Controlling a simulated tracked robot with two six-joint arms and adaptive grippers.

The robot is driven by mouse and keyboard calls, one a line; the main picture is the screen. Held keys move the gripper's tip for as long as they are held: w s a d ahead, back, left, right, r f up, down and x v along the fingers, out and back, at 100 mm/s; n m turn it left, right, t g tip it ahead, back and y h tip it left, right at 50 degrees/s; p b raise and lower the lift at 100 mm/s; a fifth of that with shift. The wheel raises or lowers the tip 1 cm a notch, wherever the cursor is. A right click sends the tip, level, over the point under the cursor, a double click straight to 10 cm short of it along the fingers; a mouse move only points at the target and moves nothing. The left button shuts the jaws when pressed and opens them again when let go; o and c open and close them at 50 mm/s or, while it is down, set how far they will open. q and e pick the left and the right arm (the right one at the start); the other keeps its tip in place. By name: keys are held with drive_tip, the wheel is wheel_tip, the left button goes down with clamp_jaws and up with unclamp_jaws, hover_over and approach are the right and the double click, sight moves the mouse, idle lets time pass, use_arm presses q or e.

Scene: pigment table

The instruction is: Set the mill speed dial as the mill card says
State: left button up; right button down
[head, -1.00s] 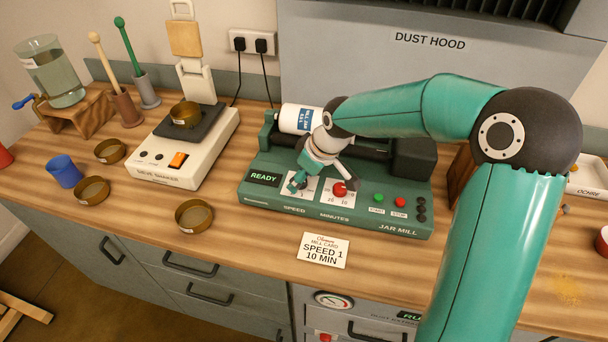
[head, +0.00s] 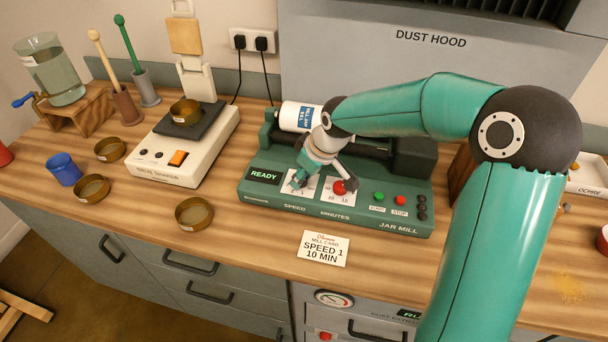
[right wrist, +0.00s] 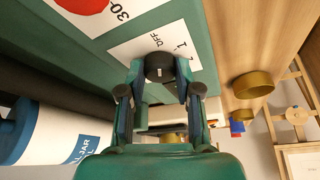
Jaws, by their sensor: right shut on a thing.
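The mill card (head: 323,248) lies on the bench in front of the jar mill (head: 350,219) and reads SPEED 1, 10 MIN. My right gripper (head: 299,181) is over the SPEED panel at the mill's front left. In the right wrist view, the gripper (right wrist: 159,90) is shut on the black speed dial (right wrist: 159,64), with a finger on each side. OFF and 1 show on the white plate (right wrist: 175,48) beside the dial; I cannot tell which mark it points to. The red minutes dial (head: 339,187) stands to the right. My left gripper is out of view.
The mill display (head: 264,176) reads READY. A green button (head: 379,196) and a red button (head: 401,200) sit right of the dials. A white jar (head: 299,117) lies behind my gripper. A sieve shaker (head: 170,175) and several brass sieves stand to the left.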

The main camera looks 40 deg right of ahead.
drive_tip(key=m+b, duration=0.2)
drive_tip(key=m+h+b, duration=0.1)
drive_tip(key=m+b, duration=0.1)
drive_tip(key=b, duration=0.1)
drive_tip(key=m+h+b, duration=0.1)
drive_tip(key=m+b, duration=0.1)
drive_tip(key=shift+w+a+f+b, duration=0.1)
drive_tip(key=shift+a+f+b, duration=0.05)
drive_tip(key=shift+a+b, duration=0.15)
drive_tip(key=shift+r+m+h+b, duration=0.2)
drive_tip(key=shift+m+h+b, duration=0.4)
drive_tip(key=shift+m+b, duration=0.45)
drive_tip(key=shift+m, duration=0.25)
drive_tip(key=c, duration=0.8)
unclamp_jaws()
drive_tip(key=shift+r, duration=0.1)
drive_tip(key=v, duration=1.1)
drive_tip(key=shift+r, duration=0.35)
